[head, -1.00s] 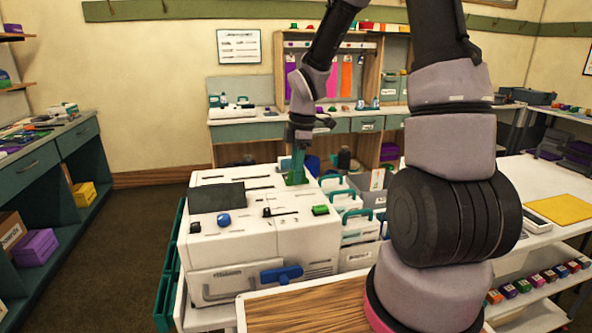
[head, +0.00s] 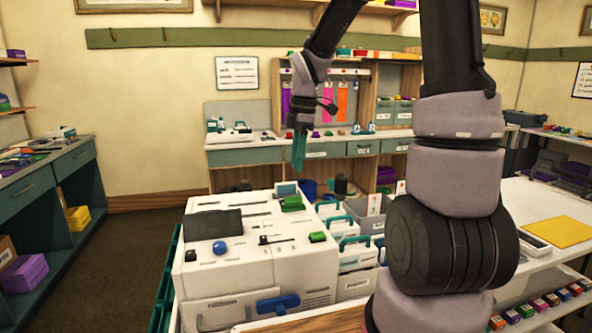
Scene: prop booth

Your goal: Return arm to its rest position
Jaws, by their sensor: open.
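My gripper (head: 299,152) hangs from my raised arm in the upper middle of the head view, with its green fingers pointing down. It is apart from the white machine (head: 235,262) and appears above its back right corner. I see no object between the fingers, though they are small and seen nearly edge-on. The machine has a dark panel, a blue knob (head: 219,248), a green block (head: 292,203) at its back right and a blue handle (head: 278,303) on its front.
White bins with green handles (head: 355,245) stand right of the machine. A white table (head: 530,205) with a yellow mat (head: 558,232) lies at the right. A back counter (head: 240,157) and a left bench (head: 75,165) line the walls. Open floor (head: 120,245) shows at the left.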

